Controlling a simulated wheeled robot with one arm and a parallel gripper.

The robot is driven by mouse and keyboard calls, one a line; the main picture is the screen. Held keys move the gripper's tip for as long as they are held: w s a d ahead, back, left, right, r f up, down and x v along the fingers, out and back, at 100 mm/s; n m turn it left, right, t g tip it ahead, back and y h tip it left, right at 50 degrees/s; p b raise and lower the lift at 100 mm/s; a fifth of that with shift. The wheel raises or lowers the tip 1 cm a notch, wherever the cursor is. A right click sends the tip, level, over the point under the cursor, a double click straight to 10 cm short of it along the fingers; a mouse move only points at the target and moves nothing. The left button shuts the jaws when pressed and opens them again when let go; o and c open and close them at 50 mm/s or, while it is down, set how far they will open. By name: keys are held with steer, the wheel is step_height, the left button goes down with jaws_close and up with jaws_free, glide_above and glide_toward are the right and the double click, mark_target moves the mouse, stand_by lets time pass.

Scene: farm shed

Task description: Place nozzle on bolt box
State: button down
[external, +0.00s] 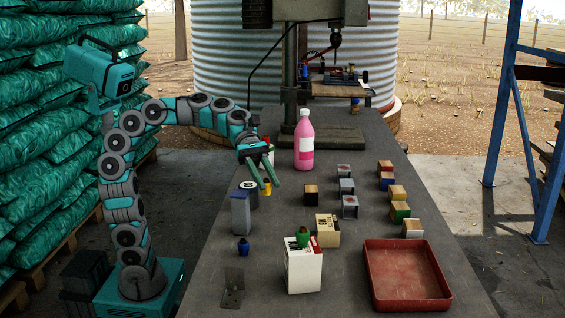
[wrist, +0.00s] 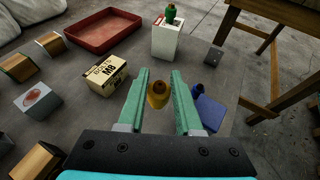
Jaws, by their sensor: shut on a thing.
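My gripper (external: 267,184) has green fingers and is shut on a yellow nozzle (wrist: 158,93). The nozzle also shows between the fingertips in the external view (external: 267,188), above the left part of the table. A beige box marked "M8" (wrist: 107,75), which looks like the bolt box, lies ahead and left of the fingers in the wrist view. In the external view this box (external: 327,231) is on the table, right of and nearer the camera than my gripper, apart from it. Its top looks bare.
A white box (external: 303,272) carrying a green nozzle (external: 303,238) stands beside the beige box. A blue box (external: 240,213) and a blue nozzle (external: 243,247) are at the left edge. A pink bottle (external: 304,145), several small blocks and a red tray (external: 406,302) are on the table (external: 350,295).

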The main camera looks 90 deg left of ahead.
steer(key=w+d, duration=0.1)
steer(key=w, duration=0.3)
steer(key=w+d+f, duration=0.1)
steer(key=w, duration=0.4)
steer(key=w+d+b, duration=0.1)
steer(key=w, duration=0.4)
steer(key=shift+w+d+f, duration=0.2)
steer(key=shift+d+f, duration=0.1)
steer(key=shift+f, duration=0.05)
steer(key=shift+w+d+r, duration=0.1)
steer(key=shift+w+d, duration=0.05)
steer(key=shift+w, duration=0.3)
steer(key=shift+w+f, duration=0.2)
step_height(320, 180, down, 3)
steer(key=shift+f+b, duration=0.15)
steer(key=shift+b, duration=0.4)
steer(key=c, duration=0.6)
jaws_free()
steer(key=shift+f, duration=0.1)
steer(key=p+v, duration=0.1)
steer(key=v, duration=1.1)
steer(key=shift+r+p, duration=0.2)
steer(key=shift+p, duration=0.15)
